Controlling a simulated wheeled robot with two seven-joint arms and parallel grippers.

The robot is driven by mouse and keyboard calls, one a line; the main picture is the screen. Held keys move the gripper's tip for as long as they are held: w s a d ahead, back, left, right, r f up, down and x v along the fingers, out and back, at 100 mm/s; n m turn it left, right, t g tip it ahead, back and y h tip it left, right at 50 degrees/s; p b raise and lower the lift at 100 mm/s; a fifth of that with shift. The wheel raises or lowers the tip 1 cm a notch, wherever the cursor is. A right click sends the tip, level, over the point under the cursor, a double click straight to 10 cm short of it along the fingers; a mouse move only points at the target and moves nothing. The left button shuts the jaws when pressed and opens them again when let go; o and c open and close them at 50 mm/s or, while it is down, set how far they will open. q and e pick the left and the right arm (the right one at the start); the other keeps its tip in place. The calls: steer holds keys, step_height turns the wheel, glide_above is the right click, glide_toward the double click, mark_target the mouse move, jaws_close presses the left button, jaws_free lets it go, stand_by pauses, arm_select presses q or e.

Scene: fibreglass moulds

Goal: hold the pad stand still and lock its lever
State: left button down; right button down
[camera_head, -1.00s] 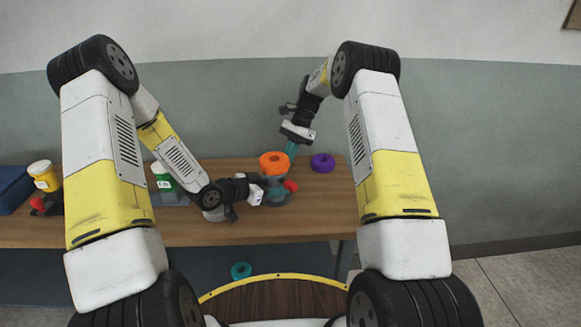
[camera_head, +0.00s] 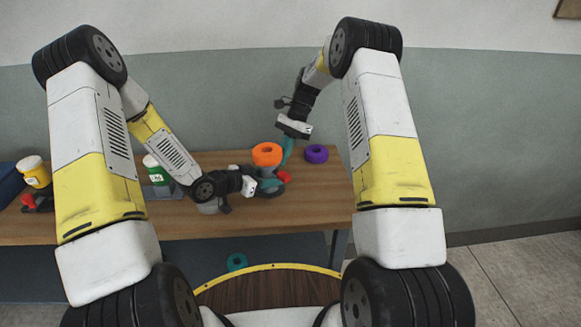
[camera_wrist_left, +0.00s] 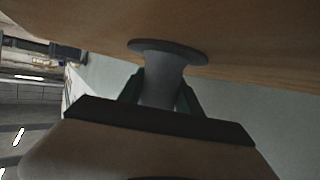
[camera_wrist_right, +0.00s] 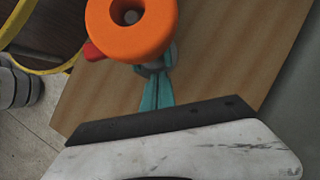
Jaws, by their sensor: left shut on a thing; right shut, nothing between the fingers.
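The pad stand has a grey waisted body (camera_head: 271,189) with an orange ring pad (camera_head: 267,154) on top and a red lever (camera_head: 284,177) at its right side. It stands upright on the bench.
A purple ring (camera_head: 316,154) lies on the wooden bench (camera_head: 310,206) right of the stand. At the left are a green jar (camera_head: 155,172), a yellow jar (camera_head: 36,172), another red-handled item (camera_head: 28,200) and a blue box (camera_head: 8,186). A teal ring (camera_head: 237,262) is below the bench front.

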steer(key=shift+s+d, duration=0.35)
steer(key=shift+s, duration=0.55)
steer(key=shift+s+d, duration=0.3)
steer(key=shift+s, duration=0.65)
steer(key=shift+s+d, duration=0.35)
steer(key=shift+s, duration=0.55)
steer(key=shift+w+d, duration=0.55)
steer(key=shift+w, duration=0.3)
steer(key=shift+w+d, duration=0.5)
steer(key=shift+w, duration=0.4)
steer(key=shift+w+d, duration=0.55)
steer(key=shift+w, duration=0.3)
steer(key=shift+d+r, duration=0.25)
steer(key=shift+r, duration=0.05)
steer(key=d+r+g+y, duration=0.2)
steer(key=d+r+y, duration=0.1)
steer(key=d+r, duration=0.3)
step_height(320, 180, up, 3)
steer(key=shift+d+f, duration=0.15)
steer(key=shift+f, duration=0.05)
steer(key=shift+s+f, duration=0.1)
steer(key=shift+s, duration=0.05)
